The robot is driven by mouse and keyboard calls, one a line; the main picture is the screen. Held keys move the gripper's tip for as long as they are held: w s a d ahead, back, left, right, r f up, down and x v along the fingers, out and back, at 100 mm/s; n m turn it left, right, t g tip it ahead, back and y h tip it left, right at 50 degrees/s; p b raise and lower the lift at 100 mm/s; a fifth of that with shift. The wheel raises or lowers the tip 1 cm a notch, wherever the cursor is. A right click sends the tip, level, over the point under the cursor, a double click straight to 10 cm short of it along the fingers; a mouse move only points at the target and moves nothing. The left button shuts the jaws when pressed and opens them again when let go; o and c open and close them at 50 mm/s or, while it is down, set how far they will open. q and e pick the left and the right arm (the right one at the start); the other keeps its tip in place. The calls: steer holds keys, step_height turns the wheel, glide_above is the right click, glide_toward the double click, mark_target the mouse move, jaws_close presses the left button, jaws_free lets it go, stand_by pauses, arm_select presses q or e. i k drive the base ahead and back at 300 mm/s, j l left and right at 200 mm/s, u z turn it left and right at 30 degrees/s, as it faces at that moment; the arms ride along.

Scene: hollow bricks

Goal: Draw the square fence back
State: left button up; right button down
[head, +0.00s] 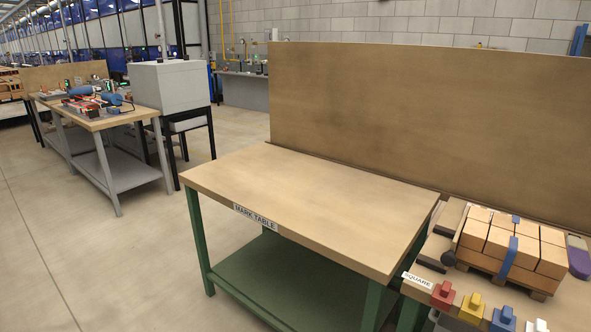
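The station labelled SQUARE (417,280) is at the right edge, partly cut off by the picture. On it a stack of orange-tan bricks (500,238) sits on a wooden pallet (500,278), with a blue piece (509,258) over its front. A purple and grey piece (579,257) is at the stack's right. Neither gripper is in view.
Red (444,294), yellow (472,307), blue (503,319) and white (537,326) knobbed blocks line the station's front. The MARK TABLE (310,205) to its left is bare. A tall brown panel (420,115) stands behind both. Open floor (110,260) lies left.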

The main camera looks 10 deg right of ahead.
mark_target(448, 259)
steer(key=z, duration=1.35)
